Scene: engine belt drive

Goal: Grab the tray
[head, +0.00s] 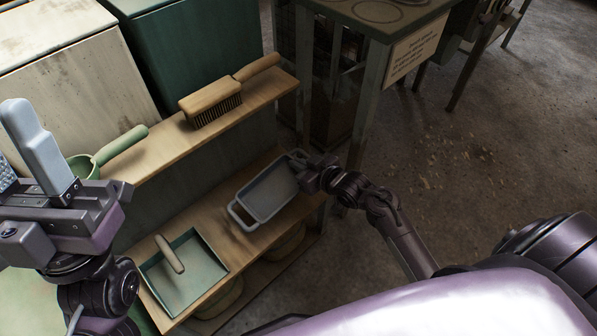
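The tray (266,193) is a shallow grey-blue pan with a loop handle at each end. It sits on the lower wooden shelf, right of a green dustpan. My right gripper (300,162) is at the tray's far right end, by the handle there. The gripper's own wrist hides most of its fingers and that handle, so I cannot tell whether it is shut on it. My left gripper (20,160) is at the left edge of the view, raised, with its pale fingers apart and nothing seen between them.
The green dustpan (184,272) lies on the lower shelf. A wooden brush (212,102) and a green scoop (118,148) lie on the upper shelf (170,148), above the tray's level. A table (372,28) stands beyond the shelf's right end. Open floor (480,150) lies to the right.

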